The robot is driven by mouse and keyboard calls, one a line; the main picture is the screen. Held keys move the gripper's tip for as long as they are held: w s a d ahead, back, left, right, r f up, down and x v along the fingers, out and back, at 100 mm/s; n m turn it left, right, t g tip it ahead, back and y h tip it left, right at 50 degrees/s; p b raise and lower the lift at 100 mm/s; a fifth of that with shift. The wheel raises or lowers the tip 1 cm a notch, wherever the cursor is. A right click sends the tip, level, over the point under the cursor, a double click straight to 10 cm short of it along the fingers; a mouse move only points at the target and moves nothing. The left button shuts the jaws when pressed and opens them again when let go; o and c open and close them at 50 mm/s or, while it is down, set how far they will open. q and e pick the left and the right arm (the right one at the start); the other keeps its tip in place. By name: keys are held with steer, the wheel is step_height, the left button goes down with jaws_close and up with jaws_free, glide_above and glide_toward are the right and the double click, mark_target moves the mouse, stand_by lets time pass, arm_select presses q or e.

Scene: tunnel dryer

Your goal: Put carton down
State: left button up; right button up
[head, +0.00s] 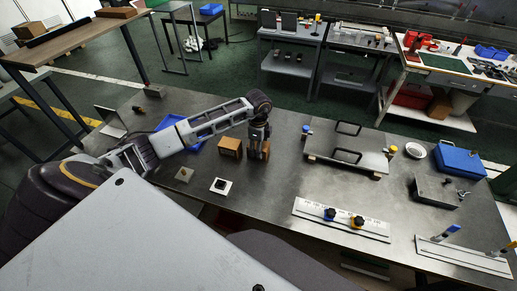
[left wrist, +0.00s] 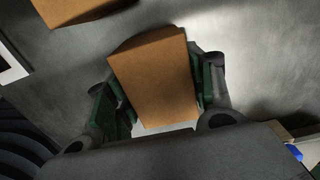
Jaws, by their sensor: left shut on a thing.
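A brown carton (left wrist: 157,82) fills the middle of the left wrist view, between the green-padded fingers of my left gripper (left wrist: 160,98). In the head view my left gripper (head: 259,152) points down and is shut on this carton (head: 265,152), close to the metal table top. I cannot tell whether the carton's underside touches the table. A second brown carton (head: 230,147) stands just left of the held one, with a small gap; it also shows at the top left of the left wrist view (left wrist: 75,8). My right gripper is not in view.
The metal table (head: 275,190) is bare just right of and in front of the held carton. A blue tray (head: 185,137) lies behind my left arm. A white square with a dark knob (head: 221,187) lies in front. A flat plate with handles (head: 346,150) lies to the right.

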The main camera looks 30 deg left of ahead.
arm_select(q)
steer(key=shift+r+b, duration=0.75)
steer(key=shift+r, duration=4.25)
steer(key=shift+d, duration=0.15)
